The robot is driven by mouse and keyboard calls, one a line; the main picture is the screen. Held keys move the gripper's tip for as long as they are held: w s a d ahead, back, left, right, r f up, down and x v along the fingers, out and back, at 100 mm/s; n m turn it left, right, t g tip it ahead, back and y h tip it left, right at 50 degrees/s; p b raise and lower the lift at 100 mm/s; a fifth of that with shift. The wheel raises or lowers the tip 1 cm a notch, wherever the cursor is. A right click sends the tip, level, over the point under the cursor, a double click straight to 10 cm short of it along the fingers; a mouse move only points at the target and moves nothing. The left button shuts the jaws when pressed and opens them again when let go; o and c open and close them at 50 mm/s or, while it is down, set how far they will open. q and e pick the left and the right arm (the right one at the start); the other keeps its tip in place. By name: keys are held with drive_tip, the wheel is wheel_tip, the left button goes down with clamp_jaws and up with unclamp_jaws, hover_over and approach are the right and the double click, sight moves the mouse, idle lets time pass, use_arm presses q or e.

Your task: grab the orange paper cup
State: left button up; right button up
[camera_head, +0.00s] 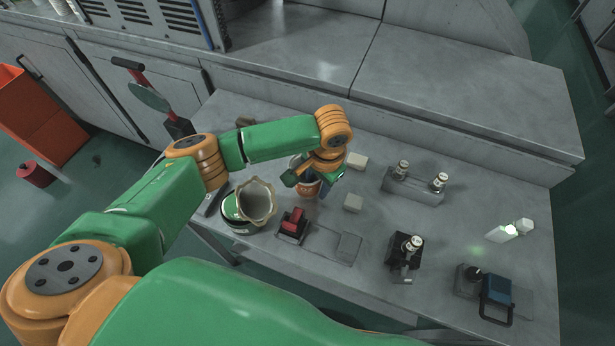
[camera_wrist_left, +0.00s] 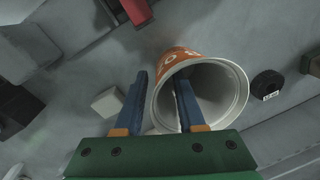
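The orange paper cup (camera_wrist_left: 188,52) has a white rim and a dark, empty inside, and its mouth faces the left wrist camera. In the head view the cup (camera_head: 307,189) shows partly below my left gripper (camera_head: 305,175), standing on the table. In the left wrist view my left gripper (camera_wrist_left: 161,100) is open, with its two blue fingers apart. The right finger overlaps the cup's mouth and the left finger is outside it, so the near rim lies between them. I cannot tell whether either finger touches the cup. My right gripper is not in view.
A green can with a wavy cream rim (camera_head: 257,203) stands left of the cup. A red-and-black device (camera_head: 292,225) is in front. A grey holder with small bottles (camera_head: 413,188) stands farther right. The grey table has free room between them.

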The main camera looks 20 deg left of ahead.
use_arm(q)
drive_tip(key=shift+w, duration=0.15)
drive_tip(key=shift+c, duration=1.1)
drive_tip(key=shift+d, duration=0.1)
drive_tip(key=c, duration=0.4)
drive_tip(key=shift+s+r, duration=0.1)
drive_tip(key=shift+s, duration=0.15)
drive_tip(key=shift+w, duration=0.1)
